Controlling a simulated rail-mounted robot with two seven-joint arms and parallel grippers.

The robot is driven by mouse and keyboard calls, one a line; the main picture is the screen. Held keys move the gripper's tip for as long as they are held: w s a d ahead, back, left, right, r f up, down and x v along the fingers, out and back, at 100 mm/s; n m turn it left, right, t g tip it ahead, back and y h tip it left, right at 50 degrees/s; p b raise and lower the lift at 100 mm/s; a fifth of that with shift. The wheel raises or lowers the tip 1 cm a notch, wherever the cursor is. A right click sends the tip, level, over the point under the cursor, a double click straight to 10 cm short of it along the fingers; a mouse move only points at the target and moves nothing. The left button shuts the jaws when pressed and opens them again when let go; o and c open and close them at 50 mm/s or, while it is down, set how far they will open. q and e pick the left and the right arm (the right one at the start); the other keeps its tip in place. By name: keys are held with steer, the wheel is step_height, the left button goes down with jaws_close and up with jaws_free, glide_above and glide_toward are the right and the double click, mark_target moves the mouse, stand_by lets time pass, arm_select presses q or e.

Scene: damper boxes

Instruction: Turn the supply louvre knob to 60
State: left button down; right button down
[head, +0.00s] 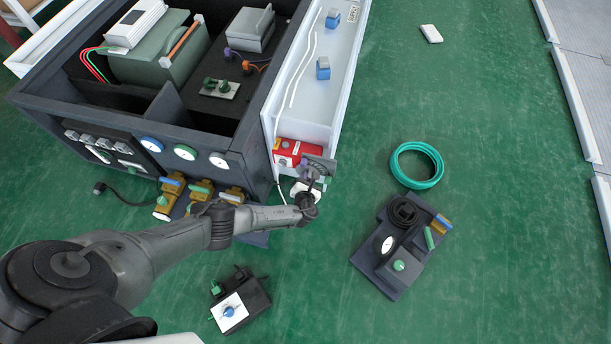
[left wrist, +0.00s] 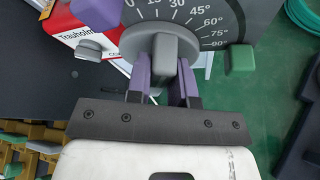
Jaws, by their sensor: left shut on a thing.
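The grey supply louvre knob (left wrist: 165,52) fills the middle of the left wrist view. It sits on a dark dial plate (left wrist: 225,28) with white degree marks from 0 to 90. My left gripper (left wrist: 163,82) has its purple fingers on either side of the knob's grip and is shut on it. The grip's upper end lies below the 15 and 30 marks; the exact reading is unclear. In the head view, my left gripper (head: 309,187) is at the dial plate (head: 321,166), at the near end of the white supply duct (head: 328,80). The knob is hidden there. My right gripper is not in view.
A purple block (left wrist: 96,12) and a green block (left wrist: 240,58) flank the dial. A red Trauholm box (head: 290,148) is beside it. A dark board (head: 385,279) with fittings and a teal hose coil (head: 417,165) lie on the green floor to the right.

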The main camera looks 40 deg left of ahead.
arm_select(q)
steer(key=m, duration=0.1)
steer(key=y, duration=0.1)
steer(key=m, duration=0.1)
steer(key=shift+w+d+f+m+y, duration=0.15)
steer(key=shift+d+f+m+y, duration=0.15)
steer(key=shift+d+y, duration=0.1)
steer(key=shift+f+m+y+b, duration=0.15)
steer(key=shift+m+y+b, duration=0.15)
steer(key=shift+m+b, duration=0.4)
steer(key=shift+m, duration=0.3)
steer(key=shift+y, duration=0.3)
steer(key=c, duration=1)
jaws_free()
steer(key=shift+d, duration=0.15)
